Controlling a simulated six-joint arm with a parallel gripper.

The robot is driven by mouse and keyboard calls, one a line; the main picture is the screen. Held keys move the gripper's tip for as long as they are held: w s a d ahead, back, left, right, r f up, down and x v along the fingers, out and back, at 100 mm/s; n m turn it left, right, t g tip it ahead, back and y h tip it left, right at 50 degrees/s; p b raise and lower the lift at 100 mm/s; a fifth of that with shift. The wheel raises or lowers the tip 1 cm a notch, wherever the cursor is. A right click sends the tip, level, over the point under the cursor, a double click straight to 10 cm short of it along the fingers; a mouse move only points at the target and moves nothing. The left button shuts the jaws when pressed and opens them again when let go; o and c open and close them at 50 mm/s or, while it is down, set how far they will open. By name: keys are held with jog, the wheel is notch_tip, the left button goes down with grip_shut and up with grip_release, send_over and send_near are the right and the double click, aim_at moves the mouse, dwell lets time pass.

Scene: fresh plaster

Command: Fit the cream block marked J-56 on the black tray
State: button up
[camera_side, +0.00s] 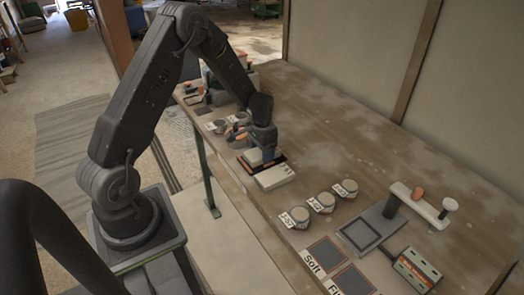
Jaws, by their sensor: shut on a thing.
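My gripper (264,148) points down over the near part of the bench, left of centre. It is shut on a small pale block (255,157), mostly hidden by the fingers; no marking on it is readable. The black tray (279,157) shows as a dark edge around and under the block. I cannot tell whether the block touches the tray or is held just above it.
A pale flat box (274,178) lies just in front of the tray. Several round pots with label cards stand on the bench, including one pot (300,214) to the right. A grey stand (372,232) with a white arm is at the right. The bench's back right is clear.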

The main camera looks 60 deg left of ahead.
jog(key=shift+f, duration=0.1)
jog(key=o, duration=0.9)
jog(key=shift+o, duration=0.7)
jog(key=shift+s+f, duration=0.1)
jog(key=shift+d, duration=0.1)
jog(key=shift+o, duration=0.7)
jog(key=shift+s, duration=0.1)
jog(key=shift+r, duration=1.6)
jog(key=shift+w+r, duration=0.2)
jog(key=shift+r, duration=1.85)
